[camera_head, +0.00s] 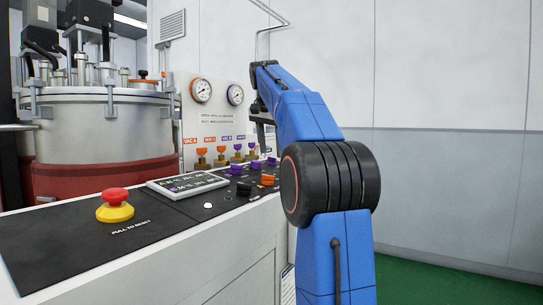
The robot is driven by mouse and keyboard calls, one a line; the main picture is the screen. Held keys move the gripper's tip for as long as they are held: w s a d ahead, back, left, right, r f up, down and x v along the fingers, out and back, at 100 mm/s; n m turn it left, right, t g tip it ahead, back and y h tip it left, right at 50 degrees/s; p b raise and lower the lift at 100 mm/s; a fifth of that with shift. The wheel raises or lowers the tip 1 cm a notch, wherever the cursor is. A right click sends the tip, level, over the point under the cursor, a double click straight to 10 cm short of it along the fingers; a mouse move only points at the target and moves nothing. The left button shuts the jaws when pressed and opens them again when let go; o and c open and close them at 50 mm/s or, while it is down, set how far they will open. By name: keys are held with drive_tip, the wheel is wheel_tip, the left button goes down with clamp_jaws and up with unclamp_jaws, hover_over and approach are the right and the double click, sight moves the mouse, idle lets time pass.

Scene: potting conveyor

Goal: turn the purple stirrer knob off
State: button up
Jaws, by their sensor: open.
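Several small purple knobs stand on the sloped black panel (150,222): one at the left (236,169), one in the middle (254,165) and one at the right (271,161). Their labels are too small to read, so I cannot tell which is the stirrer knob or how it is set. My gripper (262,138) hangs above the far end of the panel, apart from the knobs. It is open, dark and small in view, partly hidden by my blue arm. No object shows in it.
A red emergency button (115,196) on a yellow base and a display (187,184) lie on the panel. Orange knobs (268,180) sit near the purple ones. Behind are valves (202,156), gauges (201,90) and a steel vessel (100,130). Green floor (440,280) is clear at right.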

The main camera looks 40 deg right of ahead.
sight(274, 162)
drive_tip(key=shift+x, duration=1.5)
drive_tip(key=c, duration=1.1)
drive_tip(key=shift+o, duration=0.2)
drive_tip(key=shift+n, duration=0.3)
drive_tip(key=n, duration=0.1)
drive_tip(key=n+t, duration=0.1)
drive_tip(key=n, duration=0.1)
drive_tip(key=shift+s+d+y, duration=0.1)
drive_tip(key=shift+s+y, duration=0.1)
drive_tip(key=shift+y, duration=0.1)
drive_tip(key=n, duration=0.2)
drive_tip(key=n+t+y, duration=0.1)
drive_tip(key=n, duration=0.2)
drive_tip(key=shift+d+t, duration=0.15)
drive_tip(key=shift+t, duration=0.15)
drive_tip(key=shift+n+y, duration=0.3)
